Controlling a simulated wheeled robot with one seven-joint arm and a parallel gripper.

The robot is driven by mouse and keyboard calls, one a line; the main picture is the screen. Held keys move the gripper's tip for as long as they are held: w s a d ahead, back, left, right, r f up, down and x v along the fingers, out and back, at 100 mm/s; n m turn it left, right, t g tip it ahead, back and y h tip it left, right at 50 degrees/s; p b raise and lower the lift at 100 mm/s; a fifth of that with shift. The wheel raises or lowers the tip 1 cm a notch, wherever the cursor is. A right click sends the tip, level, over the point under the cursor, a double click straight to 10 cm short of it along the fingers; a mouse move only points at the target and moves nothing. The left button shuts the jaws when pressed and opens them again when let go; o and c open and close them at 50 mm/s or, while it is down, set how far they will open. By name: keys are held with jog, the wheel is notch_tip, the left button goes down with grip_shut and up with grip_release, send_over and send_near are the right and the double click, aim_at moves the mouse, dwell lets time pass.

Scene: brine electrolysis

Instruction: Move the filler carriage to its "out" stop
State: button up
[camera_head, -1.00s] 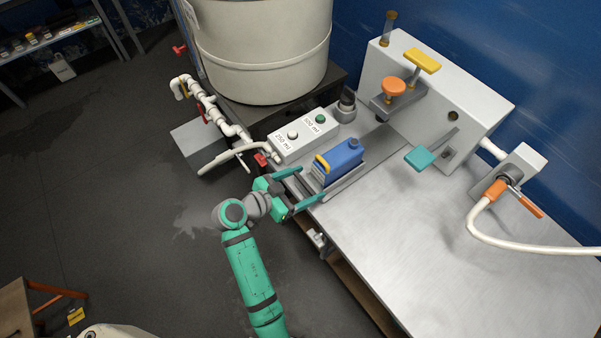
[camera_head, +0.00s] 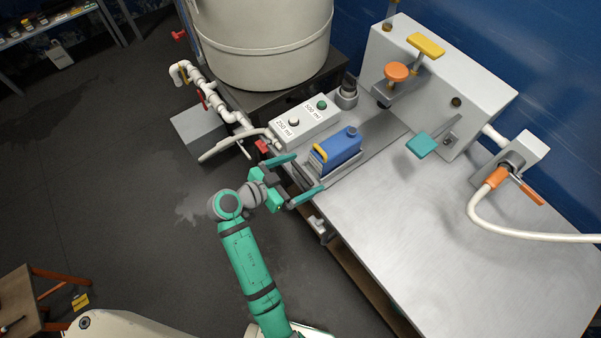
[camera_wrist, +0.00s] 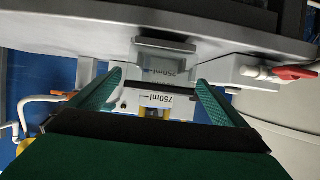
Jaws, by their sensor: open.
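The filler carriage (camera_head: 327,178) is a small grey plate on a flat rail near the table's front left edge. A blue canister (camera_head: 340,149) with a yellow handle stands upright on it. My gripper (camera_head: 309,172) is open at the carriage's front end, with one teal finger to each side. In the wrist view the grey front piece of the carriage (camera_wrist: 165,48) and a "750ml" label show between and beyond the fingers of my gripper (camera_wrist: 158,76). Whether either finger touches the carriage cannot be told.
A white button box (camera_head: 304,124) marked 250 ml and 500 ml stands left of the rail. The filler housing (camera_head: 440,85), with orange, yellow and teal paddles, stands at the rail's far end. A large tank (camera_head: 262,45) is behind.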

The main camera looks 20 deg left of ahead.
jog(key=v, duration=1.1)
jog(key=shift+w+f, duration=0.1)
